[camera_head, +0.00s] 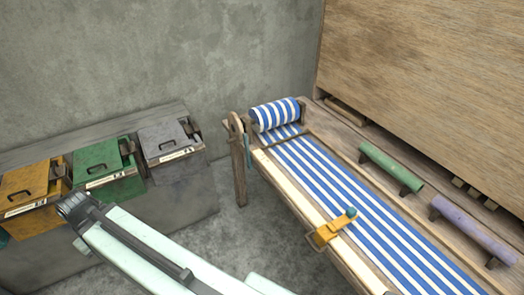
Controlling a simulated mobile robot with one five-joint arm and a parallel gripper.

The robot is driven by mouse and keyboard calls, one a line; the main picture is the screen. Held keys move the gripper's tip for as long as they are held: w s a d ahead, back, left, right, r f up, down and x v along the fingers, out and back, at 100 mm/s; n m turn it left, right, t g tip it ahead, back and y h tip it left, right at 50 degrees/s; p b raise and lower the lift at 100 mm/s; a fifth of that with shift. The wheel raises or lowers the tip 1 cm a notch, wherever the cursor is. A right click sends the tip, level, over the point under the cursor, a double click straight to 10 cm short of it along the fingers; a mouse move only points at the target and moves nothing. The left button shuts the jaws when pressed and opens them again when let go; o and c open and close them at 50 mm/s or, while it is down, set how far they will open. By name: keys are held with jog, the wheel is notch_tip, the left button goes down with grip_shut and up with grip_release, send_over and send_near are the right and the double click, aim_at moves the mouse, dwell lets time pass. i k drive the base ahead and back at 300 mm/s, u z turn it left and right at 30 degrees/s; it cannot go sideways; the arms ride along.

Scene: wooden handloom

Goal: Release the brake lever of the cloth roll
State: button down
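The cloth roll (275,114), wound with blue-and-white striped cloth, sits at the far end of the wooden loom. At its left end is a wooden wheel-like part (236,124) on the frame. A thin blue-grey lever (247,151) hangs down beside that part and looks like the brake lever. It is small here, and I cannot tell whether it is engaged. My pale green arm crosses the lower left, with a dark joint at its far end, well to the left of the lever. My gripper's fingers do not show.
Green (391,166) and purple (474,229) bars lie at right. Yellow, green and grey boxes (171,139) stand on a bench at left. Floor shows between bench and loom.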

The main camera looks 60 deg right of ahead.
aim_at(245, 135)
jog(key=u, duration=0.15)
jog(key=i, duration=0.9)
jog(key=z, duration=0.05)
